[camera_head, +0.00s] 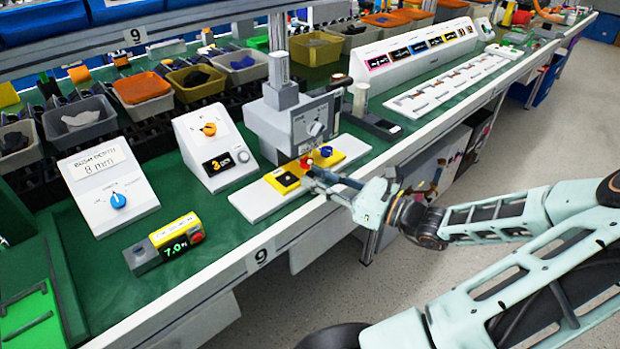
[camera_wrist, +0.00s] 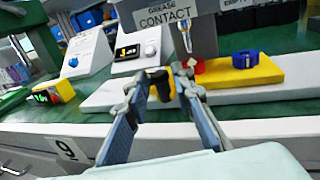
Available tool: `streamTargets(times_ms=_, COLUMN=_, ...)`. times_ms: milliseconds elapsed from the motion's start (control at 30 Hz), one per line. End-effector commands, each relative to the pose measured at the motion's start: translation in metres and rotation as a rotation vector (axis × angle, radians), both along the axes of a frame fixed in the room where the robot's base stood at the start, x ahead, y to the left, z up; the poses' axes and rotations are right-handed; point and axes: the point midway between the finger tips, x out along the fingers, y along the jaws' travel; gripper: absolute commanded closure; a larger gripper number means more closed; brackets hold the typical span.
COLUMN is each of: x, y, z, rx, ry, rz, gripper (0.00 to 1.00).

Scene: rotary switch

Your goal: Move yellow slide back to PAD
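The yellow slide (camera_head: 342,149) lies on the right part of a white board at the bench's front edge, below a grey press-like unit. In the wrist view the slide (camera_wrist: 262,72) carries a blue knob (camera_wrist: 245,60), with a red knob (camera_wrist: 199,66) at its left end. My gripper (camera_head: 311,172) is at the board's front edge. In the wrist view its fingers (camera_wrist: 169,78) are apart, with the black-and-yellow part showing between the tips. Contact cannot be told. No PAD label is readable.
The grey unit (camera_head: 285,118) with a dial stands right behind the board. A white box with a display (camera_head: 215,145), a blue-knob box (camera_head: 108,187) and a yellow-grey meter (camera_head: 165,245) stand left. Bins line the back. Bare green bench shows around the meter.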

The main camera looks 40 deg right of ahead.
Motion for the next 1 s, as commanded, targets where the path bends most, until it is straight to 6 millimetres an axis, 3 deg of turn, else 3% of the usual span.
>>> streamTargets(times_ms=200, x=0.018, y=0.007, z=-0.001, rx=-0.001, ry=0.0, rz=0.001, gripper=0.77)
streamTargets(times_ms=500, x=0.02, y=0.007, z=0.0, rx=-0.001, ry=0.001, rz=0.0, gripper=0.77)
streamTargets(times_ms=700, x=0.02, y=0.007, z=0.0, rx=0.0, ry=0.001, rz=0.0, gripper=0.99)
streamTargets(times_ms=1000, x=0.02, y=0.007, z=0.0, rx=0.0, ry=0.001, rz=0.0, gripper=1.0)
